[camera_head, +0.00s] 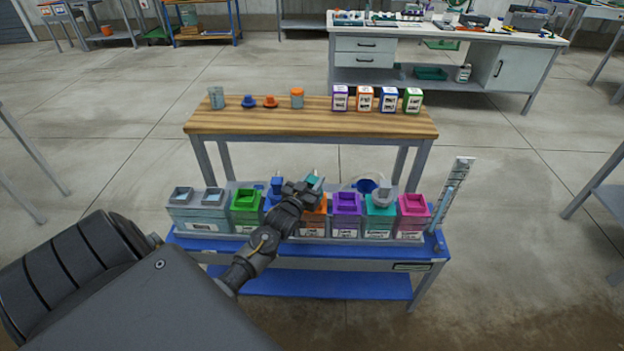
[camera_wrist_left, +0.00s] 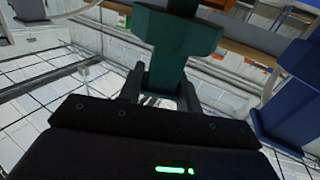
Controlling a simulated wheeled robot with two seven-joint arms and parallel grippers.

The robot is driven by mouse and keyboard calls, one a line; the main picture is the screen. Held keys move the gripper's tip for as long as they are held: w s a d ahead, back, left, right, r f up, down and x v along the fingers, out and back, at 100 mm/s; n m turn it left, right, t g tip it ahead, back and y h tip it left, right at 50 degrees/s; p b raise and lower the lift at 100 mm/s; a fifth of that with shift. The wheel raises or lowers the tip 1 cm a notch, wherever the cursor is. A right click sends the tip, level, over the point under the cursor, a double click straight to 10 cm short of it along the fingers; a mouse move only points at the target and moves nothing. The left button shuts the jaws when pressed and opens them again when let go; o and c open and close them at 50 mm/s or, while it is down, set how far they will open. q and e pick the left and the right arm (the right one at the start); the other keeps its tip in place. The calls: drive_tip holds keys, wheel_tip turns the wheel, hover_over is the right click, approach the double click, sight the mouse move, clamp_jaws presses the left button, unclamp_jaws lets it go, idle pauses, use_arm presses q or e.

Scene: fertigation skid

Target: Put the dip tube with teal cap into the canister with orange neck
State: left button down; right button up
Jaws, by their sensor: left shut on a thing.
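My left gripper (camera_head: 304,188) is over the row of canisters on the blue bench, its fingers shut on the teal-capped dip tube. The teal cap (camera_head: 314,182) shows just beyond the fingers, and in the left wrist view the cap (camera_wrist_left: 172,45) fills the top middle between the two fingers (camera_wrist_left: 162,92). The tube below the cap is hidden. The canister with orange neck (camera_head: 315,217) stands below and just right of the gripper, partly covered by my arm. I cannot tell whether the tube is inside its neck. My right gripper is not in view.
A green-necked canister (camera_head: 246,203) and a blue-capped item (camera_head: 277,184) are left of the gripper. Purple (camera_head: 346,203), teal (camera_head: 380,208) and magenta (camera_head: 413,206) canisters stand right. A clear upright cylinder (camera_head: 449,194) stands at the bench's right end. A wooden table (camera_head: 300,120) is behind.

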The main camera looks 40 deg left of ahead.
use_arm(q)
drive_tip(key=shift+f, duration=0.3)
drive_tip(key=c, duration=0.9)
unclamp_jaws()
drive_tip(key=v, duration=1.1)
drive_tip(key=shift+b, duration=0.4)
